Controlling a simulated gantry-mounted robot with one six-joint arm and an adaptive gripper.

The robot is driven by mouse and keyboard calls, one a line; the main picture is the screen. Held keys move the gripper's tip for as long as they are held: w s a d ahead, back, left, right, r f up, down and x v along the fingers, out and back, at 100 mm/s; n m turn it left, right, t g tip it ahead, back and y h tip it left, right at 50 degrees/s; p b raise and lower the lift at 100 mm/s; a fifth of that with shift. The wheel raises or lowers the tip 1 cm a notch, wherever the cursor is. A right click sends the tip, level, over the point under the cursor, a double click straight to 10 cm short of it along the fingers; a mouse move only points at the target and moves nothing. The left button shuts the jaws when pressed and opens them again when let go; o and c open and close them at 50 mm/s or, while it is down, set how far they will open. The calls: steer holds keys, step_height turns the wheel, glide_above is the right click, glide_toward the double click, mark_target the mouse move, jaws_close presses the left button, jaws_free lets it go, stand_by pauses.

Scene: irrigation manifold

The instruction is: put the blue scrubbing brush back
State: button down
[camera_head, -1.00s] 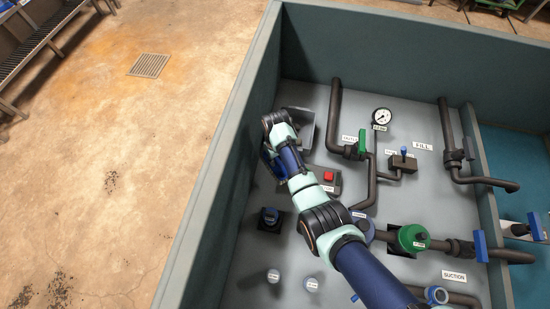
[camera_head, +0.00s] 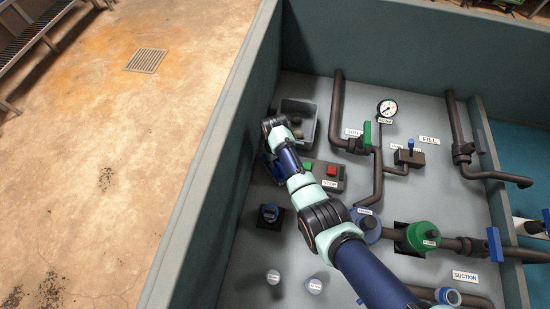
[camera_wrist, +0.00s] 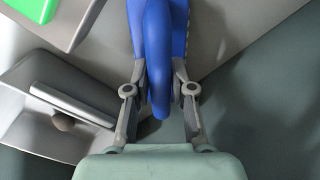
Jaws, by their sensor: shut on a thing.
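The blue scrubbing brush (camera_wrist: 160,50) is held between the two fingers of my gripper (camera_wrist: 160,98) in the wrist view. Its rounded blue end points toward the palm, and its far end runs out of the top of the frame. In the head view, my arm covers most of the gripper. A bit of blue (camera_head: 272,168) shows beside my wrist, near the left wall, and is probably the brush. A grey open bin (camera_head: 312,127) is just right of and beyond my wrist; it also shows at left in the wrist view (camera_wrist: 30,128).
Inside the bin are a pale bar (camera_wrist: 72,105) and a dark round knob (camera_wrist: 63,123). A box with green and red STOP buttons (camera_head: 331,184) stands right of the wrist. Pipes, a gauge (camera_head: 387,108) and valves (camera_head: 423,236) fill the right. The teal wall (camera_head: 215,160) is close on the left.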

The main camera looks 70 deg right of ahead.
steer(key=c, duration=1)
jaws_free()
step_height(320, 180, up, 12)
steer(key=p, duration=0.7)
steer(key=shift+r, duration=0.15)
